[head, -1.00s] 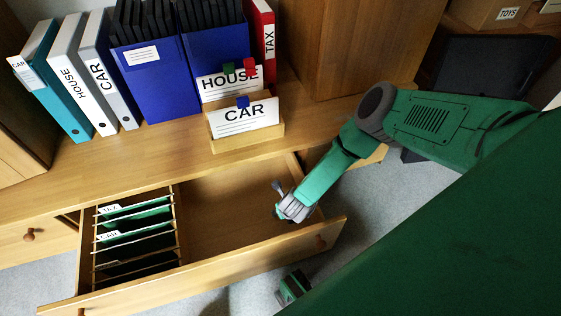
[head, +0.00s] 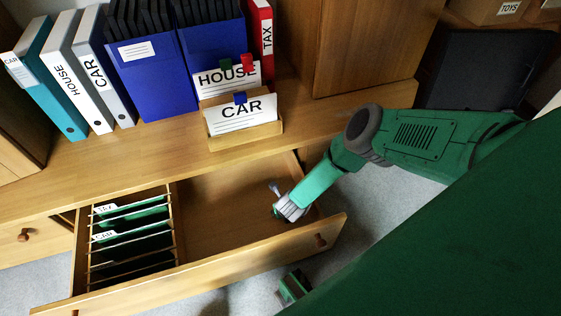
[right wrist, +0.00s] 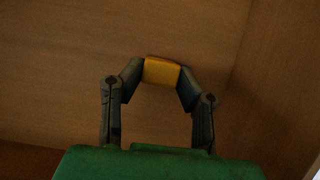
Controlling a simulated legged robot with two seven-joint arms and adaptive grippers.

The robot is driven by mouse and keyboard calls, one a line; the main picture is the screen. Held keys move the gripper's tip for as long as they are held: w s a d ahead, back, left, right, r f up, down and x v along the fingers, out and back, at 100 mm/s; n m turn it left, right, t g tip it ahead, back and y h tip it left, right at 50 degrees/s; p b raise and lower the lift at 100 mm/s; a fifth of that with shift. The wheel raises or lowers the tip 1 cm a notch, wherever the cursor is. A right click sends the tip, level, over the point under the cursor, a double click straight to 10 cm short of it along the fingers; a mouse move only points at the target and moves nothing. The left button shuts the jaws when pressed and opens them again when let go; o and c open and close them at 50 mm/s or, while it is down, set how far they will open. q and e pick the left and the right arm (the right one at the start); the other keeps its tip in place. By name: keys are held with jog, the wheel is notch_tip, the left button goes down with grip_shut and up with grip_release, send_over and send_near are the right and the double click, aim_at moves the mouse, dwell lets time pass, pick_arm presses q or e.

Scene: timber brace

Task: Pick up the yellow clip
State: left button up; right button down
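The yellow clip (right wrist: 162,71) shows in the right wrist view, between the two fingertips of my right gripper (right wrist: 161,78). Both fingertips appear to touch its sides, so the gripper looks shut on it. In the head view my right gripper (head: 278,202) reaches down into the open drawer (head: 215,212), in its empty right part. The clip cannot be made out there; the gripper hides it. In the wrist view a plain wooden surface lies behind the clip; I cannot tell whether the clip touches it.
Hanging files (head: 130,235) fill the drawer's left part. The drawer front (head: 200,275) and right side enclose my gripper. On the desk above stand a wooden card holder (head: 245,137) with HOUSE and CAR cards, blue magazine files (head: 152,80) and several binders (head: 92,70).

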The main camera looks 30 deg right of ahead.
jog(key=shift+r, duration=0.15)
jog(key=shift+r+p, duration=1.25)
jog(key=shift+r, duration=0.05)
jog(key=shift+r, duration=0.15)
notch_tip(320, 180, up, 8)
jog(key=p, duration=0.7)
